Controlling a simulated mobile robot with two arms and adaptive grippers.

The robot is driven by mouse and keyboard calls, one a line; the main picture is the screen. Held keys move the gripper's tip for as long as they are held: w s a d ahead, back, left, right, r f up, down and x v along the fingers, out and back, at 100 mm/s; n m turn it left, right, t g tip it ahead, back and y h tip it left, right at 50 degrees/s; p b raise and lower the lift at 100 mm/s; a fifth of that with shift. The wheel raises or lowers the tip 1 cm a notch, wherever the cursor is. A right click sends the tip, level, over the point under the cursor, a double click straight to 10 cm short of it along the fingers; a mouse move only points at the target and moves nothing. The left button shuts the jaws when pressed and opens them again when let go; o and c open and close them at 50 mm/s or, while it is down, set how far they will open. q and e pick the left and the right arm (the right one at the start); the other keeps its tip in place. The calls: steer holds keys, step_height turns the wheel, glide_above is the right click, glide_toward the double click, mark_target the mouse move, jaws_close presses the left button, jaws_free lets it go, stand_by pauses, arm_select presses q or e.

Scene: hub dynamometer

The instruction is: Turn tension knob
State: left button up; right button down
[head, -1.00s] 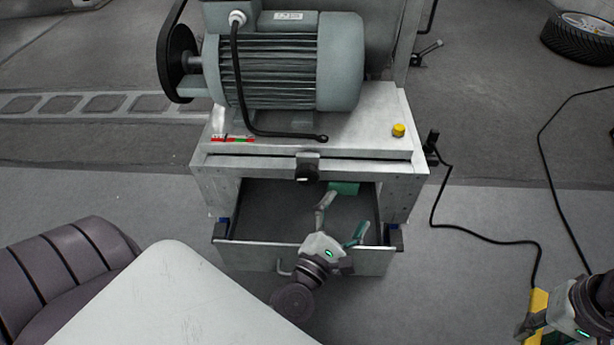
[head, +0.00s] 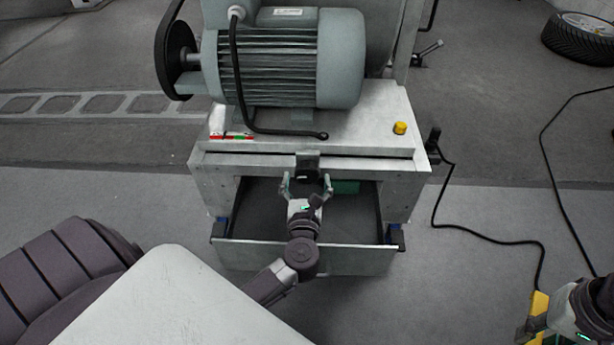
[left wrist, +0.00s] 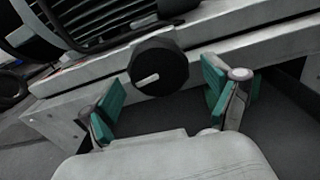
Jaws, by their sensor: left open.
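The tension knob (head: 307,172) is a black knob on the front edge of the metal bench, below the motor. In the left wrist view the knob (left wrist: 159,66) shows a pale mark on its face and sits ahead of the fingers, between their two lines. My left gripper (head: 306,184) is open, just in front of the knob, with a finger to each side. Its green finger pads (left wrist: 163,97) show in the left wrist view with nothing between them. At the lower right of the head view, part of my right arm shows beside a yellow object (head: 539,303); its jaws are not clear.
A grey motor (head: 285,60) stands on the bench (head: 370,120), with a yellow button (head: 399,128) at right. An open drawer (head: 350,259) juts out below the knob, under my left gripper. A black cable (head: 480,233) and a tyre (head: 580,38) lie on the floor at right.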

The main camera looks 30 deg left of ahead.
arm_select(q)
steer(key=shift+x, duration=1)
arm_select(e)
steer(key=shift+f, duration=0.2)
